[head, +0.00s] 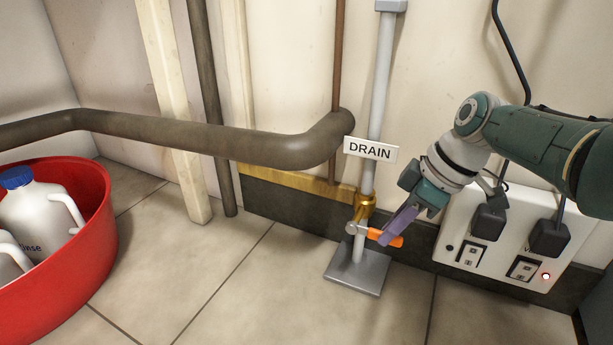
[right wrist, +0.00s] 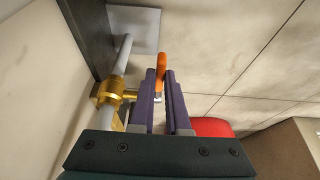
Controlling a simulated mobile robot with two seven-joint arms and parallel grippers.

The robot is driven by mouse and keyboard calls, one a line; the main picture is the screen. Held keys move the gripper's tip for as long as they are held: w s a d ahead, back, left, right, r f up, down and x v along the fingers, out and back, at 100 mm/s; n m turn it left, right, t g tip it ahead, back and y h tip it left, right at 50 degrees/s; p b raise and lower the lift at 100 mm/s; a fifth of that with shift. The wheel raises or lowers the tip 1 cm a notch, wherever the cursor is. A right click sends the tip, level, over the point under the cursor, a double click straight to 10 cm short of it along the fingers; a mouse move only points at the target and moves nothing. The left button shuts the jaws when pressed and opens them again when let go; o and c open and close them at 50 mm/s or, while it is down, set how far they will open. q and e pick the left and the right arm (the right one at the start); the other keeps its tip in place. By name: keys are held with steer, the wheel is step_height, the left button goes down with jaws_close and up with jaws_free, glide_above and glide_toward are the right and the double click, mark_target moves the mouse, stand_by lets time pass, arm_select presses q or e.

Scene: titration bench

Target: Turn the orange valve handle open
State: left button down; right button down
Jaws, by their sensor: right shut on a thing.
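The orange valve handle (head: 387,238) sticks out to the right from a brass valve (head: 364,205) low on the grey drain pipe. My right gripper (head: 391,236) has purple fingers and is shut on the handle. In the right wrist view the orange handle (right wrist: 161,70) shows between and beyond the tips of the right gripper (right wrist: 161,82). The brass valve (right wrist: 117,94) is left of the fingers there. Part of the handle is hidden by the fingers. My left gripper is in neither view.
A white DRAIN sign (head: 370,150) hangs on the pipe above the valve. A socket panel (head: 508,235) with black plugs is on the wall at right. A red tub (head: 98,235) with white jugs stands at left. The tiled floor between is clear.

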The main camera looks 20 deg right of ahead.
stand_by(0.8)
steer(key=shift+w+a+r+g+h, duration=0.15)
steer(key=shift+r+g+h, duration=0.3)
steer(key=shift+g, duration=0.25)
steer(key=shift+w+a+r+g+h, duration=0.15)
steer(key=shift+r+g+h, duration=0.1)
steer(key=shift+g+h, duration=0.3)
steer(key=c, duration=0.9)
jaws_free()
steer(key=shift+r, duration=0.1)
step_height(320, 180, up, 10)
steer(key=s+d+p, duration=0.1)
steer(key=p, duration=1)
